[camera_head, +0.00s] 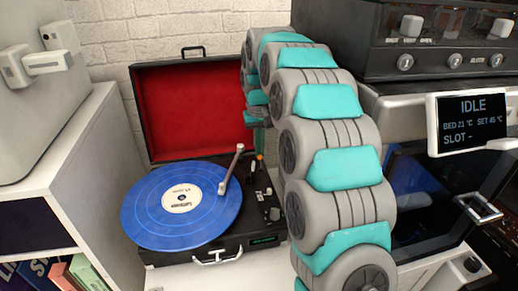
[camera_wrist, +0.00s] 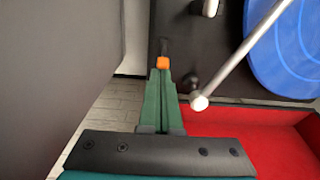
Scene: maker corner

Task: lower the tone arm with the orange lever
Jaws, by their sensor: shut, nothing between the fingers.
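The open record player (camera_head: 232,248) holds a blue record (camera_head: 150,215). The silver tone arm (camera_head: 231,170) reaches over the record's right edge; I cannot tell whether its head touches the record. The tone arm also shows in the wrist view (camera_wrist: 235,65), right of my fingers. The small orange lever tip (camera_head: 259,157) sits right of the tone arm's rear end. In the wrist view the orange lever (camera_wrist: 163,62) is right at my fingertips; contact is unclear. My gripper (camera_wrist: 162,74) has its green fingers shut together and empty. In the head view my arm hides most of the gripper.
The red-lined lid (camera_head: 190,105) stands open behind the deck. A white shelf unit (camera_head: 75,150) stands at the left. A machine with a display reading IDLE (camera_head: 470,122) is at the right, close to my arm. A brick wall is behind.

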